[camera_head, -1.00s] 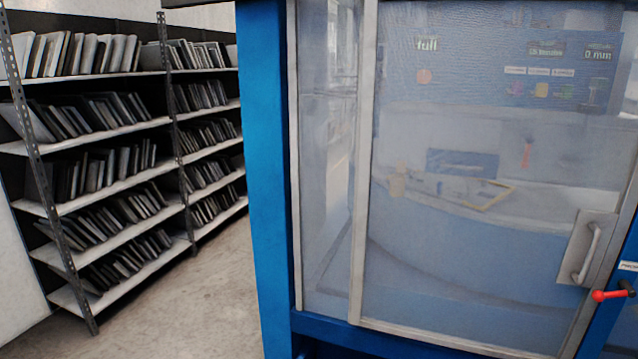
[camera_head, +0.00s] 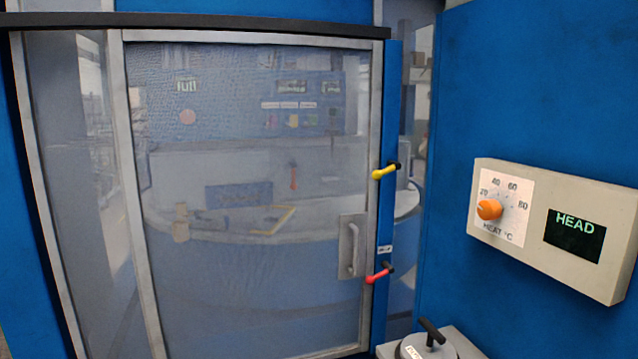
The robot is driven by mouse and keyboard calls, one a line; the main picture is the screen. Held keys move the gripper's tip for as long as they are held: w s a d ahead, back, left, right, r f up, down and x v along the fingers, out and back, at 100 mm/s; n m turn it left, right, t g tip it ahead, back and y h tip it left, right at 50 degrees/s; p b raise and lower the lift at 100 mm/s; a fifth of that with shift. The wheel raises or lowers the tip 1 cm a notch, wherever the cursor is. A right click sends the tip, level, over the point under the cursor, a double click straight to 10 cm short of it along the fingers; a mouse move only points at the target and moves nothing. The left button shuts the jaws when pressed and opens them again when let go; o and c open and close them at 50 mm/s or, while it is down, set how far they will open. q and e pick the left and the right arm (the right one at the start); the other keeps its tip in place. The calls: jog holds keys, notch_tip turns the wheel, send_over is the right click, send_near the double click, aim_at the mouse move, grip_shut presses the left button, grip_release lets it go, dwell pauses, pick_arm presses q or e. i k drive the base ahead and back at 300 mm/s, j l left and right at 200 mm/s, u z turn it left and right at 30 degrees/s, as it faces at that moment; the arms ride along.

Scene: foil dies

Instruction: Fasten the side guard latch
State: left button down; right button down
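The guard door (camera_head: 250,130), a clear panel in a grey frame, stands in the blue machine and looks closed. Its grey pull handle (camera_head: 353,250) is on a plate at the door's lower right. On the blue post to its right are two small levers. The yellow lever (camera_head: 384,172) is higher and the red lever (camera_head: 378,275) lower, both pointing left toward the door frame. I cannot tell whether either lever holds the door. A small white label (camera_head: 386,249), too small to read, sits just above the red lever. Neither of my grippers is in view.
On the right a beige control box (camera_head: 550,225) has an orange heat knob (camera_head: 489,209) and a display reading HEAD. Below it is a grey lid with a black handle (camera_head: 431,331). Behind the clear door are a curved bench and small items.

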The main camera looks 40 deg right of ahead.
aim_at(376, 174)
jog(key=z, duration=1.6)
